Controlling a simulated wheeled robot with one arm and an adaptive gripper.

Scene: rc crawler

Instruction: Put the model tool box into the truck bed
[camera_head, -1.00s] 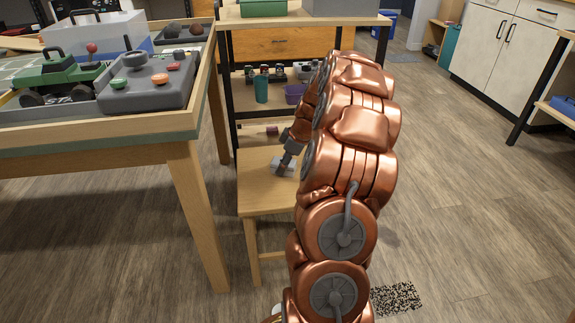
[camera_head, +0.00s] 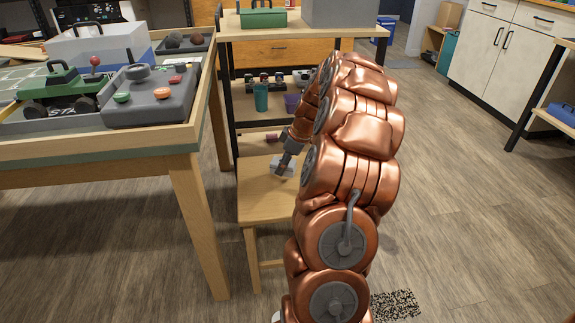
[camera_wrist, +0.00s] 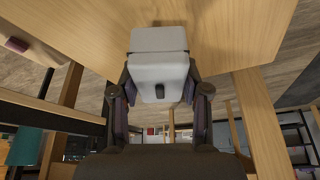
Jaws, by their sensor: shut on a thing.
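The model tool box (camera_wrist: 160,60) is a small light-grey box with a dark handle or latch. My gripper (camera_wrist: 160,88) is shut on it, one finger on each side. In the head view the tool box (camera_head: 280,166) shows at or just above the wooden stool top; I cannot tell whether it touches. My gripper (camera_head: 285,162) is small there and partly hidden by my copper arm. The green model truck (camera_head: 60,94) stands on the workbench at the left, side on. Its bed is partly hidden by the grey controller in front of it.
The wooden stool (camera_head: 262,205) stands between the workbench (camera_head: 100,150) and my arm. The grey controller (camera_head: 150,96) with coloured knobs sits near the bench edge. Behind it is a clear-lidded box (camera_head: 100,45). A shelf with a teal cup (camera_head: 261,97) is behind the stool. Floor is open at right.

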